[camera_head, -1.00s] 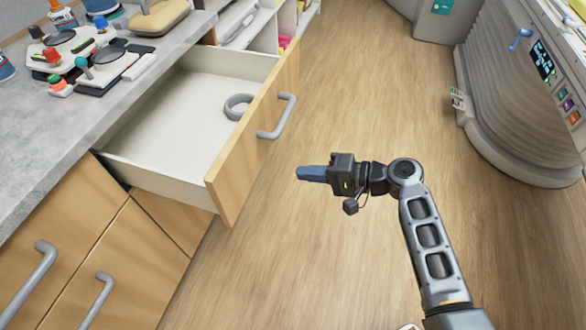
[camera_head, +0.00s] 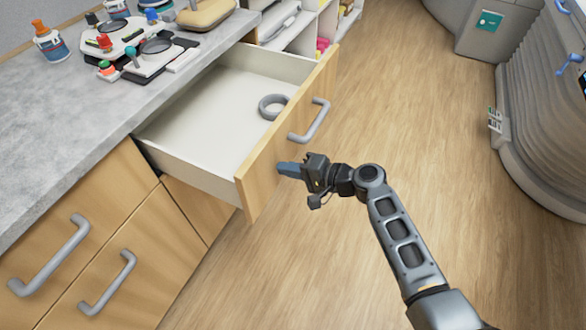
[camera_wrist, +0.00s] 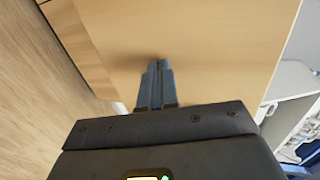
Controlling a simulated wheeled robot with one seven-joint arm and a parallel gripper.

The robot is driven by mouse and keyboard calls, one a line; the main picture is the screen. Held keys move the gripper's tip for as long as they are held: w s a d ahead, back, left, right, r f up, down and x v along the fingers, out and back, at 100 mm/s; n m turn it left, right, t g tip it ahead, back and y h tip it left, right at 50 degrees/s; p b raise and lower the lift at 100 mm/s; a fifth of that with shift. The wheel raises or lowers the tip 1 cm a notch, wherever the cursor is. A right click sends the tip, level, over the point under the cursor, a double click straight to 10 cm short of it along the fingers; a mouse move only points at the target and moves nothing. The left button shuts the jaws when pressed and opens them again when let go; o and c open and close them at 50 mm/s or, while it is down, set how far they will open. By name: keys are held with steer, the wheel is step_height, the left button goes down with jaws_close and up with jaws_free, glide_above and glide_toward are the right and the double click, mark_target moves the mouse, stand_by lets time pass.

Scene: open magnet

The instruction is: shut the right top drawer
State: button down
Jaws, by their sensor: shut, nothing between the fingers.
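The right top drawer (camera_head: 190,131) is pulled well out of the counter in the head view. It has white inner walls, a wooden front (camera_head: 262,172) and a grey bar handle (camera_head: 310,121). A grey ring (camera_head: 271,106) lies inside it near the front. My gripper (camera_head: 280,168) is shut and empty, its blue fingertips pointing at the outer face of the drawer front, below and left of the handle. In the wrist view, the closed fingers (camera_wrist: 157,66) point at the plain wooden front (camera_wrist: 200,40). Whether the tips touch the wood I cannot tell.
The grey countertop (camera_head: 60,115) carries lab devices and bottles at upper left. Closed wooden fronts with grey handles (camera_head: 50,262) lie at lower left. Open shelves (camera_head: 300,35) stand beyond the drawer. A large grey machine (camera_head: 545,130) stands at right. Wooden floor lies free between.

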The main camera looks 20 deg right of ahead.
steer(key=w+a+b, duration=1.8)
steer(key=w+a, duration=0.4)
steer(key=shift+f, duration=0.15)
steer(key=shift+w+a, duration=0.2)
steer(key=shift+a, duration=0.05)
steer(key=shift+w+a+r+b, duration=0.15)
steer(key=shift+r+b, duration=0.2)
steer(key=shift+r, duration=0.05)
steer(key=shift+r, duration=0.1)
